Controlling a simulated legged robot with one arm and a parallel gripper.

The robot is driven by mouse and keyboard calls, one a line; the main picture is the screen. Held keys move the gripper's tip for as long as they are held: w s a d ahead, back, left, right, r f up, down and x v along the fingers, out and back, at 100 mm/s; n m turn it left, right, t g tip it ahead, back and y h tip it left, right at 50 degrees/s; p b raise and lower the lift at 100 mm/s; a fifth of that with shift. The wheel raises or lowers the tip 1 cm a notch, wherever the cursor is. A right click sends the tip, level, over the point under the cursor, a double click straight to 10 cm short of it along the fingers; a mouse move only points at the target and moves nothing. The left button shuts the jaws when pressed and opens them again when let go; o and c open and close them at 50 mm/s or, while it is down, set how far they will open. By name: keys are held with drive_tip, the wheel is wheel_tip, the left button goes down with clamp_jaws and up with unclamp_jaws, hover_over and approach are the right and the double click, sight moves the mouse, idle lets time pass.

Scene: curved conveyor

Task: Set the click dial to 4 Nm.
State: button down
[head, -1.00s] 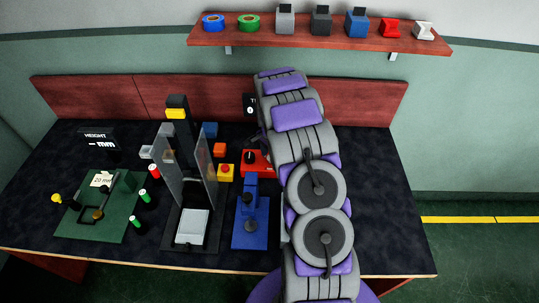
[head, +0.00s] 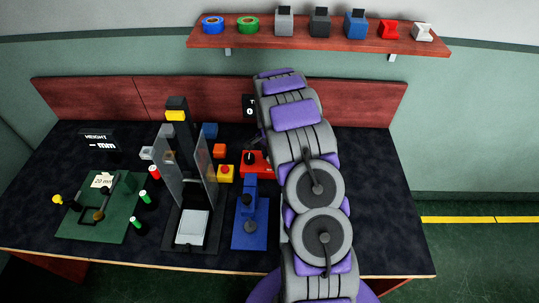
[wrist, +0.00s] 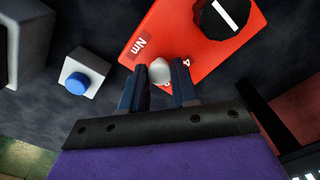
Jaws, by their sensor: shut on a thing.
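The red box (wrist: 185,35) carries an "Nm" label and a black dial (wrist: 208,22) with a white stripe, at the top of the wrist view. A "4" is printed below and left of the dial; the stripe does not point at it. Another mark is partly hidden by my gripper. My gripper (wrist: 161,85) is shut on a pale rounded piece (wrist: 159,71) by the box's lower edge; the fingers are apart from the dial. In the head view the red box (head: 262,170) and its dial (head: 249,157) show left of my arm, which hides the gripper.
A pale block with a blue button (wrist: 77,86) lies left of the red box. In the head view a yellow block with a red button (head: 226,173), a blue fixture (head: 250,235) and a dark stand (head: 205,228) are left of my arm. A partly hidden display (head: 249,106) stands behind.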

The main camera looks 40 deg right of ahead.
drive_tip(key=n+p, duration=0.1)
drive_tip(key=n, duration=0.1)
drive_tip(key=n+p, duration=0.2)
drive_tip(key=shift+w+r, duration=0.1)
drive_tip(key=shift+r, duration=0.1)
drive_tip(key=n+p, duration=0.2)
drive_tip(key=n, duration=0.2)
drive_tip(key=shift+n+p, duration=0.3)
drive_tip(key=shift+p, duration=0.1)
drive_tip(key=n+p, duration=0.1)
drive_tip(key=n, duration=0.3)
drive_tip(key=shift+w+n, duration=0.1)
drive_tip(key=shift+n, duration=2.2)
drive_tip(key=shift+d, duration=0.1)
drive_tip(key=c, duration=1.2)
unclamp_jaws()
drive_tip(key=o, duration=0.4)
drive_tip(key=shift+f, duration=0.15)
drive_tip(key=shift+c, duration=0.2)
drive_tip(key=shift+p, duration=0.3)
